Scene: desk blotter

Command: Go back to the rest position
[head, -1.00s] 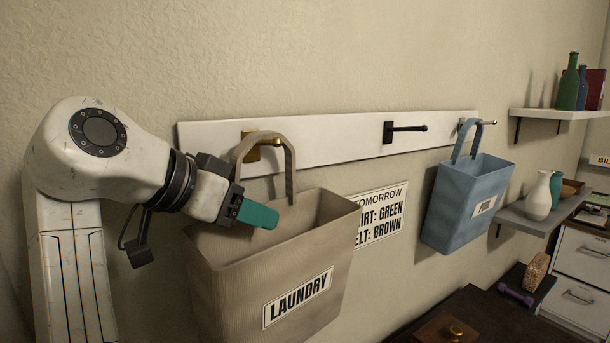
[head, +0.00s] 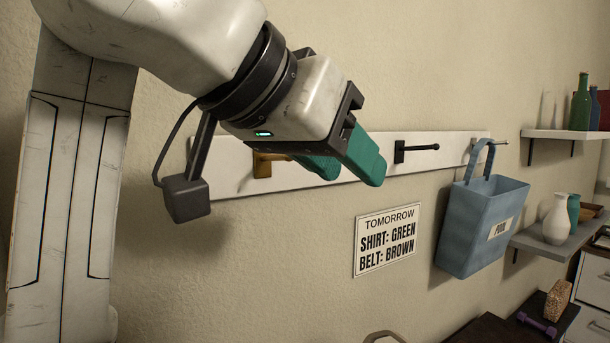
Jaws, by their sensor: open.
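My gripper (head: 350,172) is open, with two teal fingers and nothing visible between them. It is raised at the upper middle of the head view, in front of the white hook rail (head: 450,146). My fingers cover part of the rail and part of the brass hook (head: 262,165), which has nothing visible hanging on it. A small beige curved piece (head: 385,335), like the laundry bag's handle, shows at the bottom edge. The rest of it is out of view.
A blue "POOL" bag (head: 478,225) hangs from the right hook. The middle black hook (head: 418,147) is empty. A "TOMORROW" sign (head: 387,240) is on the wall. Shelves with bottles (head: 582,103) and vases (head: 557,220) stand at the right.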

